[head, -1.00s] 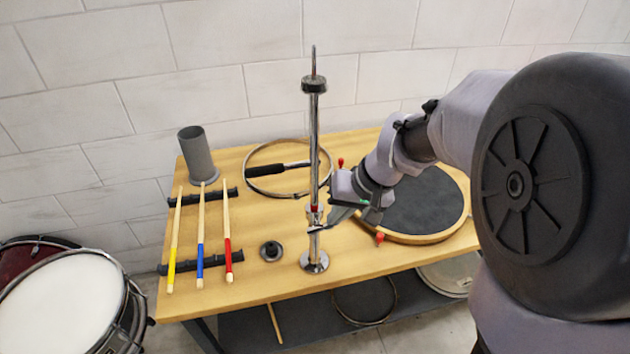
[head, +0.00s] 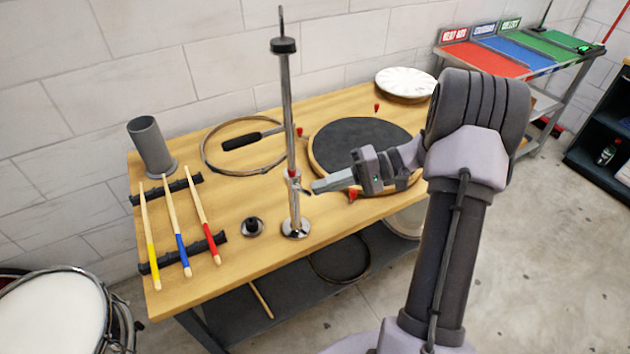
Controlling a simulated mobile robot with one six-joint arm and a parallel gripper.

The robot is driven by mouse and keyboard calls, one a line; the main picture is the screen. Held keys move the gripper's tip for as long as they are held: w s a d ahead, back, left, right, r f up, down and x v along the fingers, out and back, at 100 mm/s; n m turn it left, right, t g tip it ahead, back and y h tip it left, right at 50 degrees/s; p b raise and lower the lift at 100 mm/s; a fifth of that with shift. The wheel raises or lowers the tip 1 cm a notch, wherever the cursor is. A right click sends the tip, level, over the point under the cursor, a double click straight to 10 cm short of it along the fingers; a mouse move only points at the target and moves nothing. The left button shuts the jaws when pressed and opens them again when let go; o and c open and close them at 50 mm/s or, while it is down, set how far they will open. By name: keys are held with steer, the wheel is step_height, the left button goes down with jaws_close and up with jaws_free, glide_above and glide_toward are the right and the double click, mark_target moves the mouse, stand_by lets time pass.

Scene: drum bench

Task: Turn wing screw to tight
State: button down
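A chrome stand (head: 289,120) rises upright from a round base (head: 295,228) on the wooden bench. It has a black collar (head: 284,46) near its top. A clamp with a red mark (head: 293,174) sits low on the rod, and the small wing screw there is too small to make out clearly. My gripper (head: 312,188) reaches in from the right, its fingertips close to the rod just below the clamp. I cannot tell whether the fingers touch the screw or how far apart they are.
A round dark practice pad (head: 350,138) lies behind my gripper. Three drumsticks (head: 172,225) rest on black holders at left. A grey cup (head: 151,146), a hoop (head: 212,160) and a black knob piece (head: 252,227) are on the bench (head: 240,254). A snare drum (head: 52,315) stands lower left.

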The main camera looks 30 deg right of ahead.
steer(key=shift+a+f+m+t+y, duration=0.15)
steer(key=shift+a+f+m+y, duration=0.05)
steer(key=shift+f+y, duration=0.5)
steer(key=shift+a+f+m+t+y, duration=0.15)
steer(key=shift+a+f+m+y, duration=0.05)
steer(key=shift+f+y, duration=0.5)
steer(key=shift+a+f, duration=0.15)
steer(key=shift+f, duration=0.05)
